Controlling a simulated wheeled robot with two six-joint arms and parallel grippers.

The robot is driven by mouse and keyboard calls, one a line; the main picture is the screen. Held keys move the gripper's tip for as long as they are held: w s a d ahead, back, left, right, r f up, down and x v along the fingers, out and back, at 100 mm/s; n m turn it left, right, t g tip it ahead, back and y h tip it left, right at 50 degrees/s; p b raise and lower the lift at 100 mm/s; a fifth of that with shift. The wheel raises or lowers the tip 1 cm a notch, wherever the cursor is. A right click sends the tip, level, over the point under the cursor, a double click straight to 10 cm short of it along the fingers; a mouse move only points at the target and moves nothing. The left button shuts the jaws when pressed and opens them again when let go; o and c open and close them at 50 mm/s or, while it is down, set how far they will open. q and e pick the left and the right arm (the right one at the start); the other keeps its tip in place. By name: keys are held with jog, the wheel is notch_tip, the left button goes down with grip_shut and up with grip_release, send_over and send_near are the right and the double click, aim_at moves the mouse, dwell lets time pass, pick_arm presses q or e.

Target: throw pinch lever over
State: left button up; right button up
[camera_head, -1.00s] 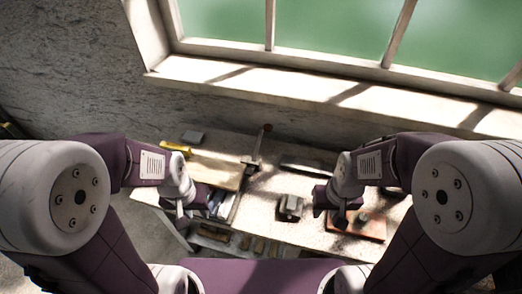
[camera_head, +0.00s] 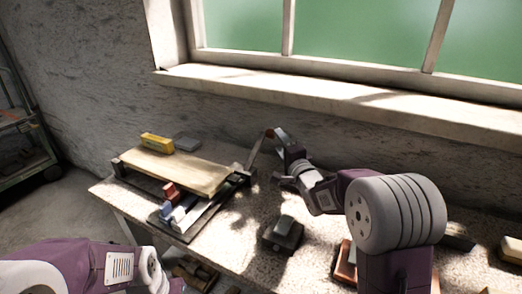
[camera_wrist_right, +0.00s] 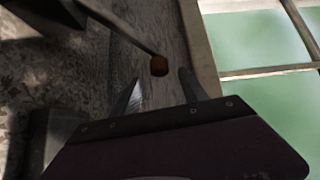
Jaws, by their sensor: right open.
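The pinch lever (camera_head: 256,151) is a thin bar on the bench, rising from a dark bracket and leaning a little right, with a red-brown knob (camera_head: 268,133) at its top. My right gripper (camera_head: 278,138) is beside the knob, its fingers partly hard to make out. In the right wrist view the open gripper (camera_wrist_right: 158,78) has the knob (camera_wrist_right: 159,66) in or just beyond the gap between its fingertips; contact cannot be told.
A wooden board (camera_head: 178,168) lies left of the lever, with a yellow block (camera_head: 156,142) and a grey block (camera_head: 187,145) behind it. The wall and window sill (camera_head: 330,100) rise behind the bench.

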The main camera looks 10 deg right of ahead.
aim_at(270, 132)
jog(key=shift+w+a+f, duration=0.2)
jog(key=shift+w+f, duration=0.05)
jog(key=shift+w, duration=0.3)
jog(key=shift+w+a+r, duration=0.2)
jog(key=shift+w+r, duration=0.05)
jog(key=shift+w, duration=0.05)
jog(key=w, duration=0.3)
jog(key=w+a, duration=0.1)
jog(key=w, duration=0.2)
jog(key=shift+w+a+f, duration=0.1)
jog(key=shift+w, duration=0.1)
jog(key=shift+w+a, duration=0.1)
jog(key=shift+w, duration=0.65)
grip_shut()
